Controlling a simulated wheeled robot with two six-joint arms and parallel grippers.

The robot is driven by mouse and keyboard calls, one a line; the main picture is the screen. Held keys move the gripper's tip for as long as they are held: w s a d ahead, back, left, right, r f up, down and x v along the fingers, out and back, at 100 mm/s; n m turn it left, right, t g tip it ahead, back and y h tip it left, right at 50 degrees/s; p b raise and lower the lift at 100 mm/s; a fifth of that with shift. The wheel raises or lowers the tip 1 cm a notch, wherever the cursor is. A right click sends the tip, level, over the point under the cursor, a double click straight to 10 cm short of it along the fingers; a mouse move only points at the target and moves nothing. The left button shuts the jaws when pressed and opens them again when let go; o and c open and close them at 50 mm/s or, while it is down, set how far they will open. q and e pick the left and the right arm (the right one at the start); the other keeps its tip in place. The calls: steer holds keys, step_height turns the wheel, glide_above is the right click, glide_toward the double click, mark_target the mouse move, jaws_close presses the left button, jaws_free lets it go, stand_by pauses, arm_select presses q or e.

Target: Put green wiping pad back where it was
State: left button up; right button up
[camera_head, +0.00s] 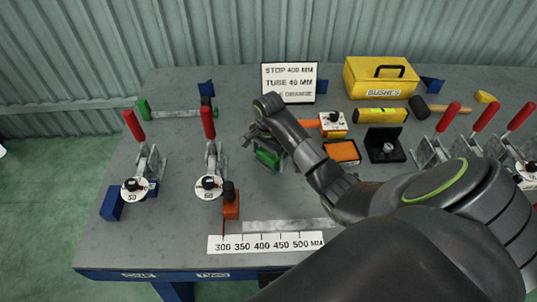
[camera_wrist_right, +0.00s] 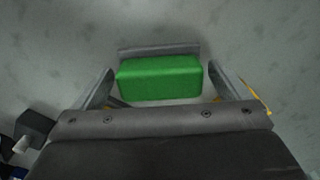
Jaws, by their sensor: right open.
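The green wiping pad (camera_head: 267,158) is a small block at the middle of the grey table, partly hidden by my right gripper (camera_head: 264,150). In the right wrist view the pad (camera_wrist_right: 160,80) lies between the two open fingers of my right gripper (camera_wrist_right: 160,72). A narrow gap shows at the right finger; the left finger is very close to the pad, and I cannot tell if it touches. A grey bar-like edge shows just behind the pad. My left gripper is not in view.
An orange-topped tray (camera_head: 342,152) and a black gauge box (camera_head: 386,144) stand right of the pad. Red-handled clamps (camera_head: 212,160) stand to the left, with an orange stop (camera_head: 231,203) and a scale (camera_head: 265,243) in front. A sign (camera_head: 289,82) and yellow bushes box (camera_head: 381,78) are behind.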

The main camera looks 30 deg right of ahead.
step_height(320, 180, up, 6)
steer(key=shift+f+b, duration=0.2)
steer(key=shift+b, duration=0.35)
step_height(320, 180, up, 5)
steer(key=p, duration=0.5)
steer(key=shift+r+p, duration=0.8)
steer(key=shift+p, duration=0.05)
